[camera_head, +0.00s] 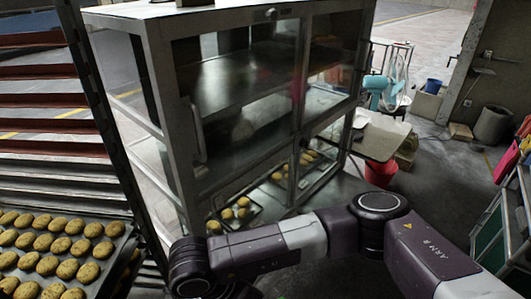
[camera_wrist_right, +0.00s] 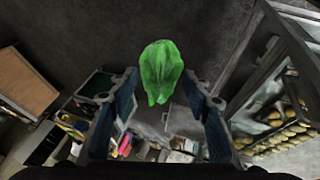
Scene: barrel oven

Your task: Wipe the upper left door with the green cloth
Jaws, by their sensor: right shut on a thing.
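The metal cabinet (camera_head: 170,160) with glass doors stands in the middle of the head view. Its upper left door (camera_head: 240,125) is a glass pane in a grey frame, with a vertical handle at its left side, and looks closed. The green cloth (camera_wrist_right: 162,70) is a crumpled bunch at the fingertips of my right gripper (camera_wrist_right: 160,80), which is shut on it with the fingers still some way apart. In the head view my right arm crosses in front of the cabinet's lower part, and its gripper is out of the picture. My left gripper is in neither view.
A rack with a tray of cookies (camera_head: 60,250) stands close at the left. Trays with cookies (camera_head: 235,212) sit inside the cabinet's lower part. A red bucket (camera_head: 380,173) and a small table (camera_head: 372,137) stand to the right. Grey floor (camera_head: 440,185) shows at right.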

